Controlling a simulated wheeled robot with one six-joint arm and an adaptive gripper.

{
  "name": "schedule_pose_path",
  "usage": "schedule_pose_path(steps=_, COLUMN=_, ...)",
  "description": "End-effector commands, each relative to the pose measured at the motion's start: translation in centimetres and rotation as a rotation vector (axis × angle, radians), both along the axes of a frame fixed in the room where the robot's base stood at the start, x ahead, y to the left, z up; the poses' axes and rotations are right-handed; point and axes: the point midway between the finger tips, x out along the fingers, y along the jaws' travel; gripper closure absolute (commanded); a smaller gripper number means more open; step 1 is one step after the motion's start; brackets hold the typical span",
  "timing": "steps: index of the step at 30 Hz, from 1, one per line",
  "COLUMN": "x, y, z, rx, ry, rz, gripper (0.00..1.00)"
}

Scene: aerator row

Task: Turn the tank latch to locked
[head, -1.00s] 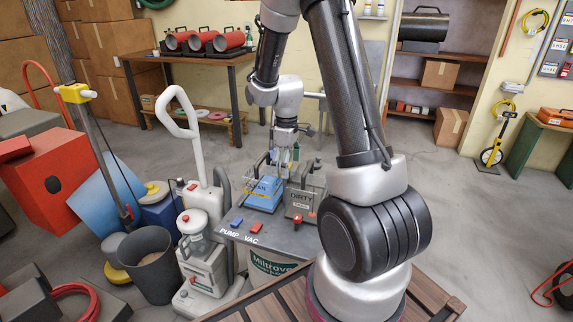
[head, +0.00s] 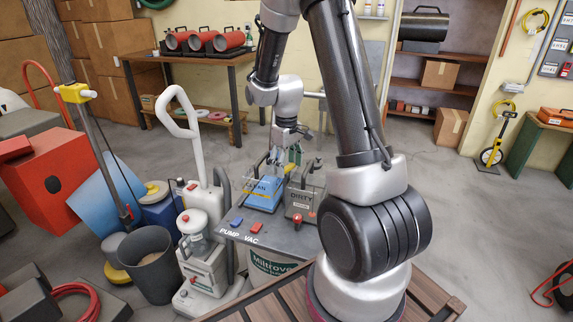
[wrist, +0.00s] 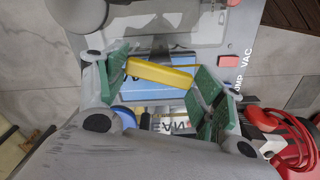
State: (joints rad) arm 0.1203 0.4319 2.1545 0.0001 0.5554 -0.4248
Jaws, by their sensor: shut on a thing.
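My gripper (wrist: 160,82) is shut on the yellow tank latch (wrist: 160,73). In the wrist view the latch is a yellow bar lying slightly tilted between the green finger pads. Below it is the blue top of the tank marked CLEAN (wrist: 150,95). In the head view my gripper (head: 290,153) is over the back of the blue CLEAN tank (head: 263,195), close to the grey DIRTY tank (head: 299,204). The latch is small there, and its locked or unlocked mark cannot be read.
The tanks stand on a grey machine deck (head: 275,238) marked PUMP and VAC, with blue and red switches at its front. A white-handled machine (head: 203,265) and a grey bin (head: 153,275) stand to the left.

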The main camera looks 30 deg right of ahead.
Motion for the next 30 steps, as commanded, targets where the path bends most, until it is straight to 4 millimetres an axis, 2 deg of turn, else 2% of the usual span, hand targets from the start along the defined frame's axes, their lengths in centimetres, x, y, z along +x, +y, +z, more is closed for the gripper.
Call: schedule_pose_path(steps=30, x=0.05, y=-0.02, z=0.05, rx=0.000, ry=-0.001, rz=-0.947, gripper=0.56)
